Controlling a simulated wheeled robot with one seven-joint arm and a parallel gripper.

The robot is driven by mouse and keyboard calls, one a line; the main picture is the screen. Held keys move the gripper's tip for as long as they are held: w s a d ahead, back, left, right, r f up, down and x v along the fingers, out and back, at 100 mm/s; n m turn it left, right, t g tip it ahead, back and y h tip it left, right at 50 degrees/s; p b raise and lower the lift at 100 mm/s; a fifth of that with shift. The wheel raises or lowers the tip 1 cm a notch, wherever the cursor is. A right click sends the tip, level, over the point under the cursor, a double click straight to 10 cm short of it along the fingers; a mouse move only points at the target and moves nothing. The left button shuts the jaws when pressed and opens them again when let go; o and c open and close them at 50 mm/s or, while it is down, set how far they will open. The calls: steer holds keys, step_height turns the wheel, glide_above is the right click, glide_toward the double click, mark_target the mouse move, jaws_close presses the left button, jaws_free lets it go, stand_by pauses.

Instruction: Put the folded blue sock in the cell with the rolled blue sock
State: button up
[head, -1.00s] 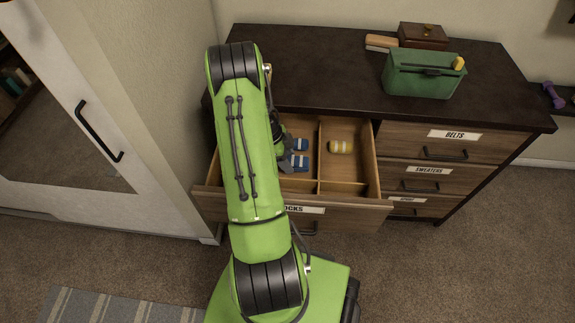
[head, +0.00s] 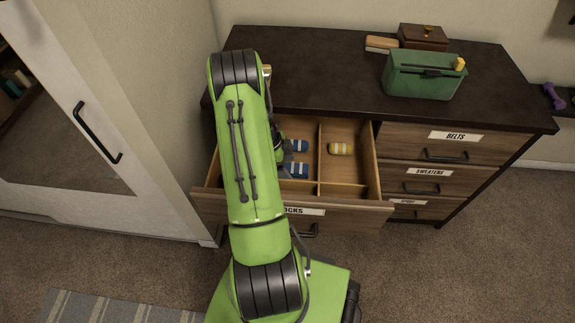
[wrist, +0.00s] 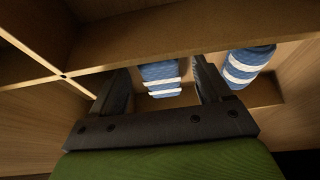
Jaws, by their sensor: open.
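Two blue socks with white stripes lie in one cell of the open drawer, one farther back (head: 299,146) and one nearer the front (head: 297,170). In the wrist view, one blue sock (wrist: 160,73) shows between my fingers and the other, rounder one (wrist: 250,62) lies to the right. I cannot tell for sure which is folded and which is rolled. My gripper (wrist: 161,67) is open, and no sock looks clamped in it. In the head view my arm hides most of the gripper and the left part of the cell.
The drawer (head: 345,205) has wooden dividers (head: 319,155). A yellow and white sock (head: 340,149) lies in the cell to the right.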

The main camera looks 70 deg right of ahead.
steer(key=p+v, duration=0.3)
steer(key=v, duration=0.8)
steer(key=shift+r, duration=0.2)
steer(key=shift+w, duration=0.15)
steer(key=w+a+r+n+t+h, duration=0.1)
steer(key=w+a+r+n+t, duration=0.1)
steer(key=w+a+r+n, duration=0.5)
steer(key=w+a+r+n+t+h, duration=0.1)
steer(key=w+a+r+n+t, duration=0.25)
steer(key=a+r+n, duration=0.5)
steer(key=s+a+r+n+t+y, duration=0.1)
steer(key=s+a+r+n, duration=0.1)
steer(key=a+n, duration=0.4)
steer(key=s+a+r+n+t+y, duration=0.1)
steer(key=s+a+r+n+t, duration=0.1)
steer(key=a+n, duration=0.4)
steer(key=s+a+r+n+t+y, duration=0.1)
steer(key=s+a+r+n, duration=0.3)
steer(key=a, duration=0.6)
steer(key=shift+r+n, duration=0.25)
steer(key=shift+n, duration=0.7)
steer(key=shift+t, duration=0.25)
